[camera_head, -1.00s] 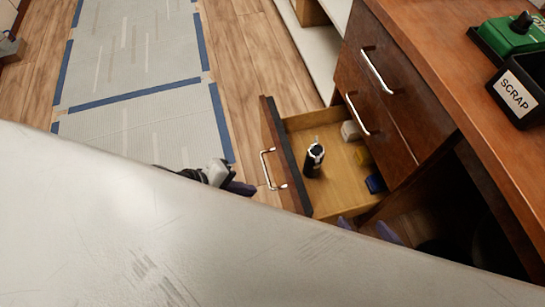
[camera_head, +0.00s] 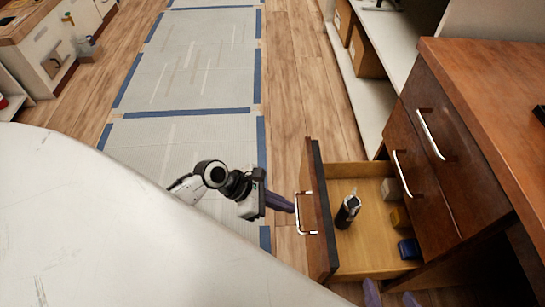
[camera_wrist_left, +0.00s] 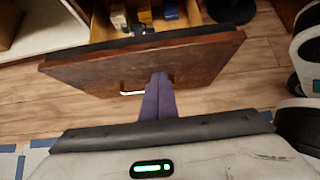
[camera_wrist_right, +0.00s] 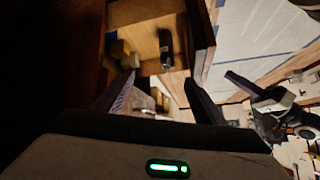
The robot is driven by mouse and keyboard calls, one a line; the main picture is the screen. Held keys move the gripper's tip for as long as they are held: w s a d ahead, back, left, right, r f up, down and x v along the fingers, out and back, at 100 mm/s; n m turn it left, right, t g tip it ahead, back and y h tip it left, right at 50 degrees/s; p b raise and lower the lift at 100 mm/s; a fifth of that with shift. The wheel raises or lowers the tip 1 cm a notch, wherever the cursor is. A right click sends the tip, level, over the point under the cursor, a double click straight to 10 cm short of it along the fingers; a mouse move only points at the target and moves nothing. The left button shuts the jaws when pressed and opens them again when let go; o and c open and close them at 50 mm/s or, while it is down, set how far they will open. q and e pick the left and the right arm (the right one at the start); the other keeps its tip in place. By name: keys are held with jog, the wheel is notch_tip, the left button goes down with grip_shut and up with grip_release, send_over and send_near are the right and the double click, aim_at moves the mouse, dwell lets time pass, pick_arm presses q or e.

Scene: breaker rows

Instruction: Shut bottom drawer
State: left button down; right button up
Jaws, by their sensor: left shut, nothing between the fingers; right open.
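The bottom drawer (camera_head: 318,215) stands pulled out of the brown cabinet, its wooden front facing left in the head view. Its metal handle (camera_head: 298,214) is on that front. My left gripper (camera_head: 291,207) is shut and empty, with its fingertips at the handle. In the left wrist view, its fingers (camera_wrist_left: 158,78) reach the drawer front (camera_wrist_left: 205,62) beside the handle (camera_wrist_left: 132,88); I cannot tell whether they touch. My right gripper (camera_head: 391,296) is open and empty near the drawer's near side. In the right wrist view, its spread fingers (camera_wrist_right: 160,85) point toward the drawer (camera_wrist_right: 137,45).
The drawer holds a black cylindrical item (camera_head: 347,211), a blue item (camera_head: 408,249), a yellow one (camera_head: 399,218) and a white one (camera_head: 390,190). Two closed drawers sit above. A white surface (camera_head: 120,230) fills the lower left.

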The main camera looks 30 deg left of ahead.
aim_at(314, 211)
pick_arm(q)
jog(key=shift+w+d+f+b, duration=0.2)
jog(key=shift+w+d, duration=0.25)
jog(key=shift+d, duration=0.2)
jog(key=shift+w+d+f+b, duration=0.1)
jog(key=shift+w+d+b, duration=0.15)
jog(key=shift+w+d, duration=0.35)
jog(key=shift+w+d+f+b, duration=0.2)
jog(key=shift+w+d, duration=0.1)
jog(key=shift+d, duration=0.45)
jog(key=shift+r, duration=0.1)
